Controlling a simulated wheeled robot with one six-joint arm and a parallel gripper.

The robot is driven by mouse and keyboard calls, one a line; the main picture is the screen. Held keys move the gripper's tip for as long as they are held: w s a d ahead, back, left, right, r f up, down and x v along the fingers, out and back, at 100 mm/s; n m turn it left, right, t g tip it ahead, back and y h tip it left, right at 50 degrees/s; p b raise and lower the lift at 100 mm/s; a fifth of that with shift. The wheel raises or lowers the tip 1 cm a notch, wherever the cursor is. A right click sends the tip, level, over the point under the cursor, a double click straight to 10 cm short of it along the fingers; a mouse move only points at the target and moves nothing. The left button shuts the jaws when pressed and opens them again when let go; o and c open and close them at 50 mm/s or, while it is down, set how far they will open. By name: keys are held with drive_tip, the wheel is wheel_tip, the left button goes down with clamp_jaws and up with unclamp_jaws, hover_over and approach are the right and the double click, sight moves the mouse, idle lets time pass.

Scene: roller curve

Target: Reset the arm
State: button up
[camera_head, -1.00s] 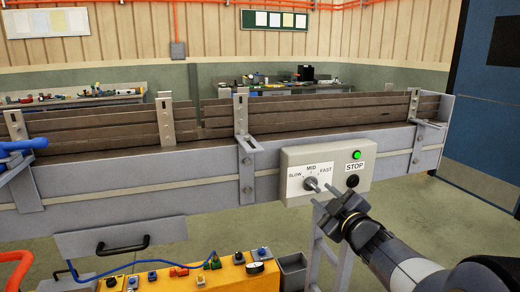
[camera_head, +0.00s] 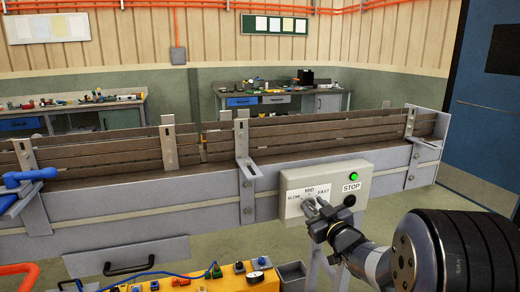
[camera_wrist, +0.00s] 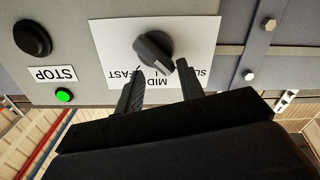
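The grey control box (camera_head: 360,190) is fixed to the conveyor's front side, with a speed dial plate marked SLOW, MID and FAST. Its dark knob (camera_wrist: 153,53) is clear in the wrist view, where the labels appear upside down; its light mark seems to lie between MID and SLOW. My gripper (camera_head: 314,208) is at the knob in the head view and partly covers it. In the wrist view my gripper (camera_wrist: 160,67) is open, its two fingertips apart on either side of the knob's near edge. I see no clear contact.
A lit green lamp (camera_head: 353,177) and a black button (camera_head: 349,200) by the STOP label sit right of the dial. The conveyor (camera_head: 110,190) spans the front. A blue door (camera_head: 490,125) stands right.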

drive_tip(key=shift+d+m+p, duration=0.1)
drive_tip(key=shift+m+p, duration=0.6)
drive_tip(key=shift+p, duration=0.1)
drive_tip(key=shift+r, duration=0.15)
